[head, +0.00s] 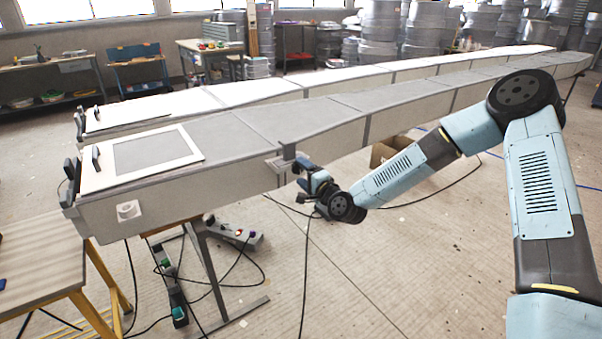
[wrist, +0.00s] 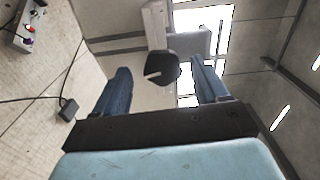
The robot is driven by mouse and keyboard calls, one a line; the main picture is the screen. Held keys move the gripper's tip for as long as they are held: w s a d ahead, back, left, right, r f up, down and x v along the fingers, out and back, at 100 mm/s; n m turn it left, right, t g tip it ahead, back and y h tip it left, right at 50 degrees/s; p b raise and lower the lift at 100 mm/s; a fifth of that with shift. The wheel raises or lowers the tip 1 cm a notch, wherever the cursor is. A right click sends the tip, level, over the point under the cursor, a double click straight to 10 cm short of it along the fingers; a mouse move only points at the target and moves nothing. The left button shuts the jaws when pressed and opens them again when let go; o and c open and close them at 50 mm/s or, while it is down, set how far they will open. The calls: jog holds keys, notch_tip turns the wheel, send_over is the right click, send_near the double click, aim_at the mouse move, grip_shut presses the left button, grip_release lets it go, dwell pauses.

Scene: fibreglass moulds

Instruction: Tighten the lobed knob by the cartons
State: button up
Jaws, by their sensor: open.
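The dark lobed knob (wrist: 162,68) shows in the wrist view, with a small pale mark on its near face. It is in front of a light grey bracket (wrist: 155,25). My gripper (wrist: 163,80) is open, its two blue fingers on either side of the knob with a gap at each side; I cannot tell how deep the knob lies between them. In the head view my gripper (head: 303,172) is at the clamp bracket (head: 281,162) on the side of the long grey mould (head: 225,133); the knob is too small to tell there. A brown carton (head: 383,152) stands behind my arm.
A power strip (head: 236,233) and loose cables lie on the floor below the mould, by its stand legs (head: 208,265). A wooden-topped table (head: 40,262) stands at the left front. The floor right of the power strip is mostly clear.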

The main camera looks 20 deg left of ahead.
jog(key=v, duration=1.2)
